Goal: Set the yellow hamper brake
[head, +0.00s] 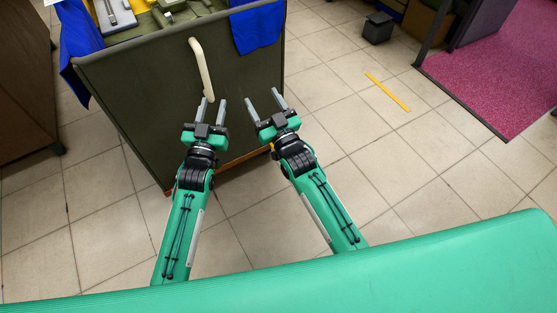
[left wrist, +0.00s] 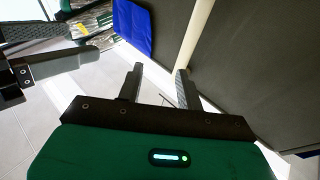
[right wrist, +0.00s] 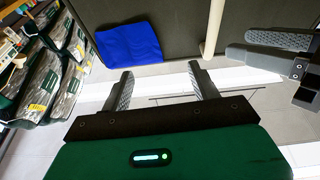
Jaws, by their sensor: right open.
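A dark olive hamper (head: 150,90) stands in front of me, with a cream upright handle (head: 200,66) on its near face and an orange strip along its bottom edge (head: 245,158). My left gripper (head: 212,106) is open and empty just below the handle. In the left wrist view the handle (left wrist: 198,35) passes close to one finger. My right gripper (head: 264,103) is open and empty in front of the hamper's right part; its fingers also show apart in the right wrist view (right wrist: 160,85).
Blue cloths (head: 257,27) hang over the hamper's corners. Several bagged items (right wrist: 45,85) show in the right wrist view. A yellow strip (head: 388,92) lies on the tiles, with a dark bin (head: 378,28) and pink carpet (head: 495,75) beyond. Floor to the hamper's right is clear.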

